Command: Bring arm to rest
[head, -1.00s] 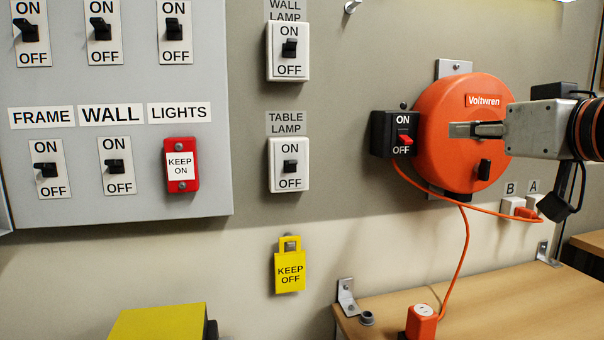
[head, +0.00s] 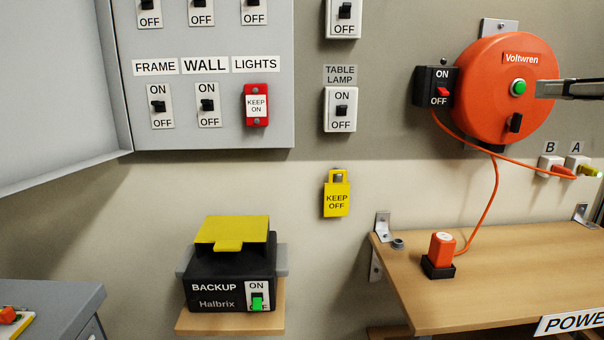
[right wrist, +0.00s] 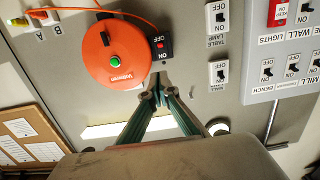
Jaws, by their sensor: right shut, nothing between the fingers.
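My right gripper (head: 542,89) enters the head view from the right edge, its fingers together and empty. Its tips overlap the right part of the orange Voltwren reel (head: 484,110) in the picture, just right of the green button (head: 519,87). In the right wrist view the gripper (right wrist: 158,96) is shut, with its tips below the reel (right wrist: 105,50) and its black switch box (right wrist: 159,44). Nothing is between the fingers. Most of the right arm is outside the head view. My left gripper is not in view.
A wooden shelf (head: 490,285) with an orange plug (head: 442,248) in a black holder is below the reel. An orange cord hangs between them. Sockets B and A (head: 549,166) are at the right. The backup box (head: 222,275) and switch panel (head: 215,135) are left.

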